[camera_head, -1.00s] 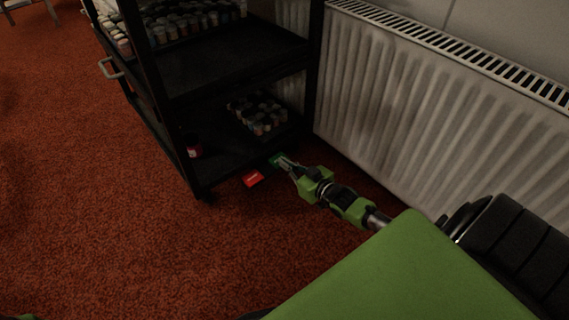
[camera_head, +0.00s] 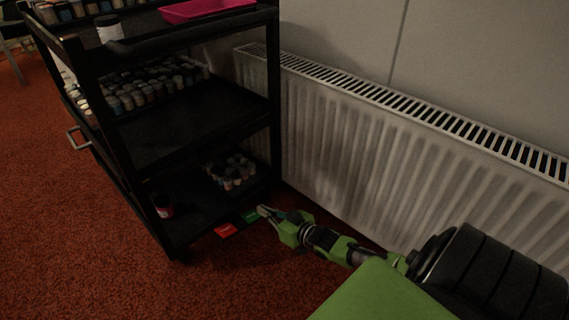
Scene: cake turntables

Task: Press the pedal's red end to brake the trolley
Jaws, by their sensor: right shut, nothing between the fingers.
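The black trolley (camera_head: 200,119) stands at the left, beside the radiator. Its pedal sticks out low at the near end, just above the carpet. The pedal's red end (camera_head: 226,230) is on the left and its green end (camera_head: 250,216) on the right. My right gripper (camera_head: 263,210) is shut and empty, with its tips close to the green end, to the right of the red end. I cannot tell whether the tips touch the pedal. My left gripper is not in view.
A ribbed white radiator (camera_head: 360,150) runs along the wall, close to the trolley and my right arm. Several small jars (camera_head: 231,172) stand on the trolley's shelves, and a pink tray (camera_head: 205,9) lies on top. Red carpet (camera_head: 90,240) is open at the left.

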